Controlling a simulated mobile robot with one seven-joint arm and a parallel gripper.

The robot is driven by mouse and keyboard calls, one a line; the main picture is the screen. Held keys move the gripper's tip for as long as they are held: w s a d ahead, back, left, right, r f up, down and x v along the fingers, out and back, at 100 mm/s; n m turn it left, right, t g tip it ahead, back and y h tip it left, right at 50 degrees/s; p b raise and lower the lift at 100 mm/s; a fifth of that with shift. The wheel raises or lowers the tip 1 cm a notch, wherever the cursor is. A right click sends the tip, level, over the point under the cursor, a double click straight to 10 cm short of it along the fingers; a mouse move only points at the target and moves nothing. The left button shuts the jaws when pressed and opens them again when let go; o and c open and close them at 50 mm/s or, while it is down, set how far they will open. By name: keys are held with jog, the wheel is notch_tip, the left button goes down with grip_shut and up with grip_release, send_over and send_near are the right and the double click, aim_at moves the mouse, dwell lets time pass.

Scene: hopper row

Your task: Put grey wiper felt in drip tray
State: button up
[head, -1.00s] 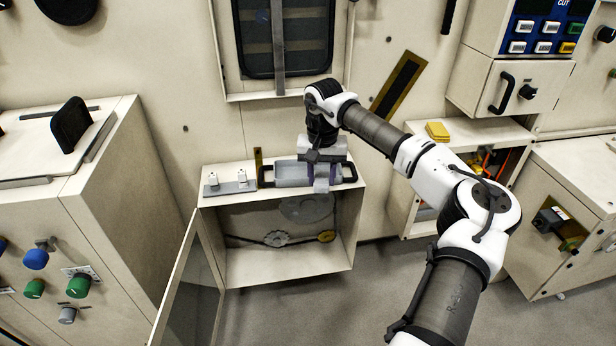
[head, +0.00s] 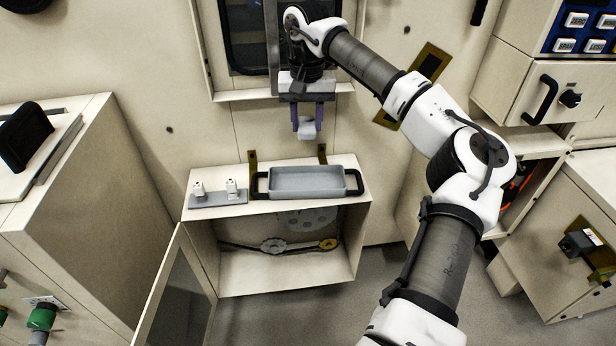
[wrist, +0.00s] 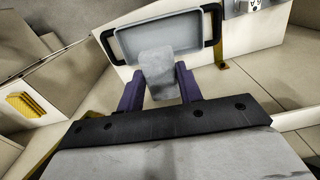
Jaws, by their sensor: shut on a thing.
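The grey wiper felt (head: 306,128) is a small pale grey piece hanging between the purple fingers of my gripper (head: 306,118), which is shut on it. The felt also shows in the wrist view (wrist: 159,72), between the fingertips. The drip tray (head: 308,181) is a shallow grey tray with black handles at both ends, on top of an open cabinet. My gripper holds the felt above the tray, apart from it. In the wrist view the tray (wrist: 122,48) lies beyond the felt, which covers part of its near rim. The tray's visible floor looks empty.
A grey plate with two small white fittings (head: 216,195) sits left of the tray on the cabinet top. The cabinet's door (head: 178,290) hangs open at the left. Gears (head: 273,246) show inside. A large panel cabinet (head: 85,200) stands at the left.

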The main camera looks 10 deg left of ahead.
aim_at(306, 137)
notch_tip(306, 137, down, 17)
jog(key=shift+r+b, duration=0.1)
jog(key=shift+b, duration=0.25)
jog(key=o, duration=1)
jog(key=shift+c, duration=0.2)
notch_tip(306, 137, up, 12)
jog(key=shift+r, duration=0.1)
